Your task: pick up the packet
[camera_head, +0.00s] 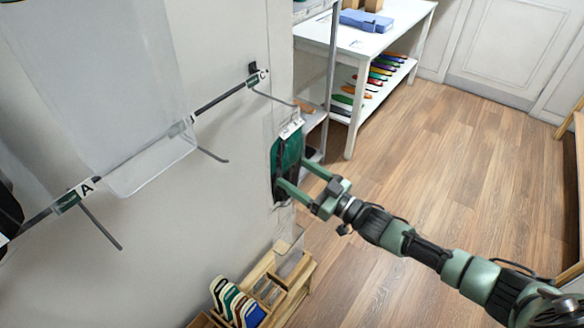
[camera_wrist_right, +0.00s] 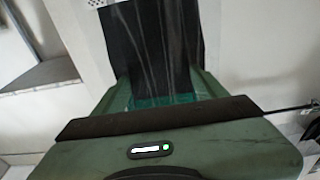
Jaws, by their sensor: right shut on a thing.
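The packet (camera_head: 288,150) is a clear bag with a green and dark insole inside and a white header card on top. It is upright in front of the wall edge, just below the tip of hook C (camera_head: 272,98); I cannot tell whether it still touches the hook. My right gripper (camera_head: 291,172) is shut on the packet's lower part, one finger at each side. In the right wrist view the packet (camera_wrist_right: 155,45) shows as a dark panel under shiny film between the fingers. My left gripper is not in view.
A wall rail carries hooks labelled A (camera_head: 72,195) and C, with a large clear sheet hanging in front. A wooden box (camera_head: 290,300) with insoles stands below. A white table (camera_head: 385,35) with a shelf of coloured insoles is behind. The wooden floor at right is clear.

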